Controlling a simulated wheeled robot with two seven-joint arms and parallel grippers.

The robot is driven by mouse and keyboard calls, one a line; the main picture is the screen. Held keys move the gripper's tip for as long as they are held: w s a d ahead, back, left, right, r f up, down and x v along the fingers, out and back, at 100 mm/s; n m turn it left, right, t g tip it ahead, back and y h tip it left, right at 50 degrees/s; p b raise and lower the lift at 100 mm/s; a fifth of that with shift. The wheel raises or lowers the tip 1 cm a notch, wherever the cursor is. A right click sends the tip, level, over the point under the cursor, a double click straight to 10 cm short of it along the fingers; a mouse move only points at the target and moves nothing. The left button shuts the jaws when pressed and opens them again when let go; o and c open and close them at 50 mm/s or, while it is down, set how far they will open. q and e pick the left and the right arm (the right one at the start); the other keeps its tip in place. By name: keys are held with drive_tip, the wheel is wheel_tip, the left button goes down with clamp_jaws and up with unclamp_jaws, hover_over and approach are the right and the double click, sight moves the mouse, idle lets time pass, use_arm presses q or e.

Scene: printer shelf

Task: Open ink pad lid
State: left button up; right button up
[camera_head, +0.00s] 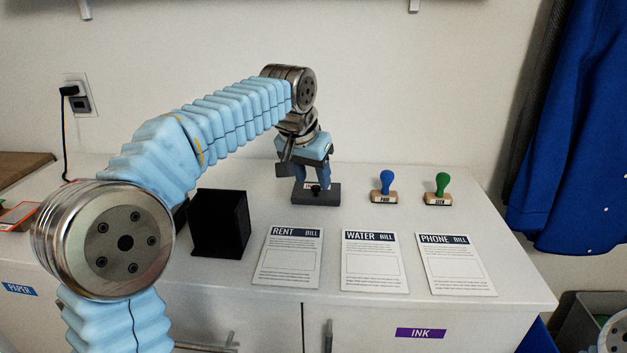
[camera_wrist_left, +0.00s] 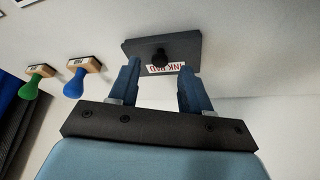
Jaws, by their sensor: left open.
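The ink pad (camera_head: 333,195) is a dark flat box at the back of the white counter. In the left wrist view the ink pad (camera_wrist_left: 190,45) shows a black knob (camera_wrist_left: 160,57) on its lid and a white label with red letters. The lid looks shut. My left gripper (camera_head: 318,184) points down over the ink pad. Its two blue fingers are open, one on each side of the knob, with gaps between in the left wrist view (camera_wrist_left: 160,75). I cannot tell how far the fingertips are above the lid. My right gripper is out of view.
A blue-handled stamp (camera_head: 387,186) and a green-handled stamp (camera_head: 440,190) stand right of the ink pad. Rent, water and phone bill sheets (camera_head: 374,262) lie in front. A black open box (camera_head: 219,224) stands to the left, near my left arm. Bare counter lies between stamps and sheets.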

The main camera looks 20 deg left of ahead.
use_arm(q)
drive_tip(key=shift+x, duration=1.05)
drive_tip(key=shift+c, duration=0.3)
clamp_jaws()
